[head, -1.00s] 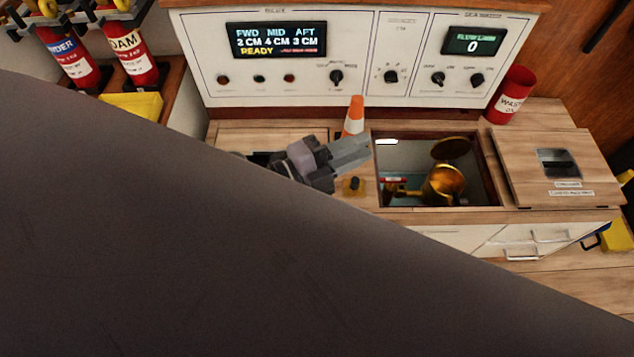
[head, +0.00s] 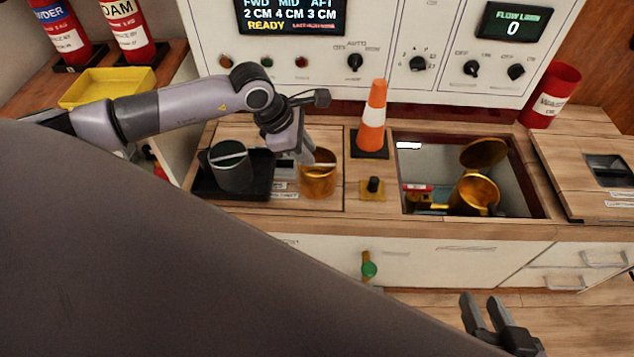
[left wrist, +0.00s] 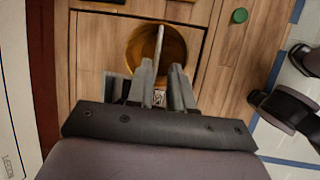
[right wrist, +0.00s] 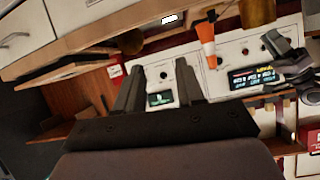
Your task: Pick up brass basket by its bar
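The brass basket (head: 318,182) stands upright on the wooden counter, right of a black tray; its pale bar crosses the top. My left gripper (head: 308,157) reaches down at the basket's left rim in the head view. In the left wrist view the basket (left wrist: 172,45) lies just beyond the fingertips, and the bar (left wrist: 159,42) runs lengthwise between the two fingers of my left gripper (left wrist: 161,72). These look parted, with narrow gaps beside the bar; contact is unclear. My right gripper (head: 483,312) is open and empty in front of the counter, low in the head view.
A dark pot (head: 231,172) with a bar sits on the black tray (head: 262,190). An orange cone (head: 372,120) and a small black knob (head: 373,185) stand right of the basket. Farther right, an open hatch (head: 405,172) holds a brass vessel (head: 470,193). The control panel rises behind.

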